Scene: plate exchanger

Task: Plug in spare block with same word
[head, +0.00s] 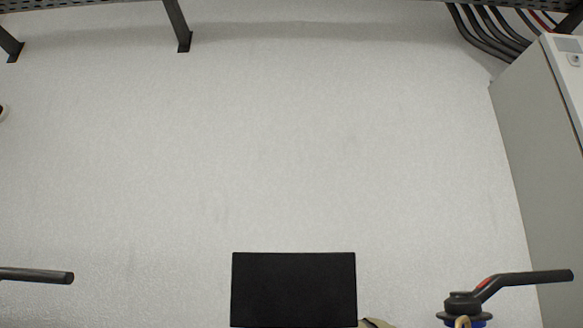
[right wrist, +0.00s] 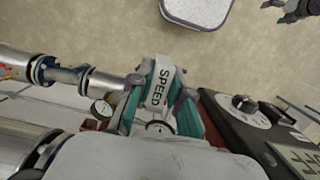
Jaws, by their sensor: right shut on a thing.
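In the right wrist view my right gripper (right wrist: 158,125) is shut on a pale block marked SPEED (right wrist: 160,85). The block lies between the teal-sided fingers, its word running lengthwise. To the right is a dark panel (right wrist: 228,122) with a black knob on a white dial (right wrist: 245,108) and a display (right wrist: 297,158). I cannot tell whether the block touches anything behind it. Part of what looks like my left gripper (right wrist: 292,10) shows at the top right corner, too cut off to judge. Neither gripper shows in the head view.
Metal pipes (right wrist: 62,74) with clamps and a small round gauge (right wrist: 101,109) lie close on the left. A pale-topped container (right wrist: 197,10) stands on the floor. The head view shows a bare wall, a black panel (head: 293,290), a valve handle (head: 520,283) and a grey cabinet (head: 535,150).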

